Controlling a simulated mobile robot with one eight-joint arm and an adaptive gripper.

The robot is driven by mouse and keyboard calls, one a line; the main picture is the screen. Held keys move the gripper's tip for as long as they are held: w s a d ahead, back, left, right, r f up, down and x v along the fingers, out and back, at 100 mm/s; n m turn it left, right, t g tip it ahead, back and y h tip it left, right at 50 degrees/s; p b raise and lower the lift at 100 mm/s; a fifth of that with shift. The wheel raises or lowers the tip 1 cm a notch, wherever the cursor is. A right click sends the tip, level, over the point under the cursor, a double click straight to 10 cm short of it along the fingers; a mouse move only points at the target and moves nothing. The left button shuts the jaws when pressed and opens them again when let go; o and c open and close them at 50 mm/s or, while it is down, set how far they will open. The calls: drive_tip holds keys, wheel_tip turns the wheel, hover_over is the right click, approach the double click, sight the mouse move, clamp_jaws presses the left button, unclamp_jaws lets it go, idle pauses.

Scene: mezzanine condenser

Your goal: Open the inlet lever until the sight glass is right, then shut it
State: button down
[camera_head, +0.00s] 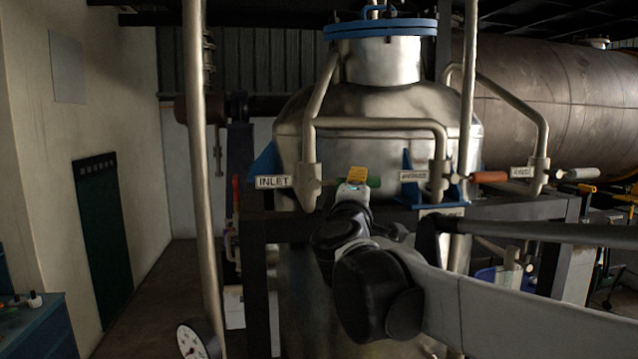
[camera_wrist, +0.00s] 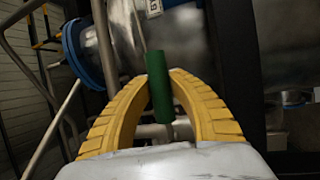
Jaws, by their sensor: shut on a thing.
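The inlet lever's green grip (camera_head: 374,182) sticks out to the right of a valve body (camera_head: 309,185) beside the INLET label (camera_head: 272,182). The lever lies about level in the head view. My gripper (camera_head: 356,175), with yellow fingers, is at the lever, just left of the green end. In the wrist view, the fingers of my gripper (camera_wrist: 164,78) are closed around the green grip (camera_wrist: 158,90), which passes between their tips. No sight glass can be made out in either view.
A lever with an orange-brown grip (camera_head: 488,177) and one with a pale grip (camera_head: 582,173) stand to the right on the same pipework. A steel vessel (camera_head: 385,105) rises behind. A round dial gauge (camera_head: 193,342) shows at the lower left. A dark beam runs below the valves.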

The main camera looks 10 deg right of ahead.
drive_tip(key=shift+f, duration=0.1)
drive_tip(key=shift+a+f+m+g+b, duration=0.15)
drive_tip(key=shift+f+m+g+b, duration=0.25)
drive_tip(key=shift+f+m, duration=0.7)
drive_tip(key=shift+a+f+m+g+y+b, duration=0.2)
drive_tip(key=shift+a+f+m+g+y, duration=0.85)
drive_tip(key=shift+m, duration=1.1)
drive_tip(key=shift+a+f+m+g+y+b, duration=0.35)
drive_tip(key=shift+a+f+m+y, duration=0.35)
drive_tip(key=shift+a+f+m, duration=0.9)
drive_tip(key=shift+a+f+m+g+y+b, duration=0.1)
drive_tip(key=shift+a+f+m+g+y, duration=0.7)
drive_tip(key=shift+a+m, duration=1.45)
drive_tip(key=shift+d+r+m, duration=0.1)
drive_tip(key=shift+d+m, duration=0.3)
drive_tip(key=shift+d, duration=0.05)
drive_tip(key=c, duration=1.2)
unclamp_jaws()
drive_tip(key=shift+a, duration=0.1)
